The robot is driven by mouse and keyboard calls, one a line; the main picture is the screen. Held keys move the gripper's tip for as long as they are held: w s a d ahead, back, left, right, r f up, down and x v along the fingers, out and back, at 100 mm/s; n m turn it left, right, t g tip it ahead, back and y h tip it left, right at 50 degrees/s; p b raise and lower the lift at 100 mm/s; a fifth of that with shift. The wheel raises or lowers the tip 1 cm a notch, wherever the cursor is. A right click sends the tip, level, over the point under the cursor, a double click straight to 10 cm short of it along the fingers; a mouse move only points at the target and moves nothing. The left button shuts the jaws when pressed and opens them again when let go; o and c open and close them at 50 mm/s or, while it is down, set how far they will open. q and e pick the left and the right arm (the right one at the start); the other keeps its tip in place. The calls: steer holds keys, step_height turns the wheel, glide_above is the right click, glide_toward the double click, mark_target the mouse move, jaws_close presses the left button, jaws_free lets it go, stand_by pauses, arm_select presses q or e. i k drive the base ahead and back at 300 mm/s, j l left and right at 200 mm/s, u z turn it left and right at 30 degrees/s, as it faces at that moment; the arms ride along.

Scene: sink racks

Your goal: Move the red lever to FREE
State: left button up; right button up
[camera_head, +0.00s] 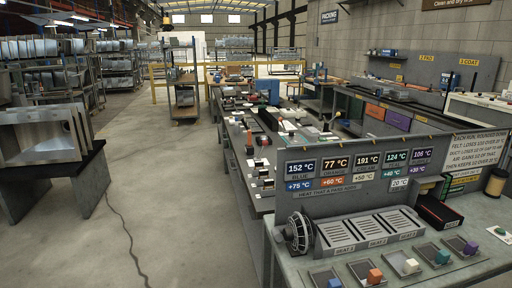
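I cannot make out a red lever or a FREE mark in the head view. Small orange-red pieces stand on the long bench (236,158), too small to identify. A black box with a red edge (439,213) lies on the near bench at the right. Neither of my grippers is in view.
The near bench (490,262) holds a display panel (300,205), a round finned wheel (299,232), slotted seats (370,232) and several coloured blocks, one orange (375,276). A dark table with metal sinks (45,135) stands left.

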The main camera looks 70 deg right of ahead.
mark_target(265, 142)
steer(key=i+z, duration=1.1)
steer(key=k+j, duration=0.05)
steer(key=k, duration=0.05)
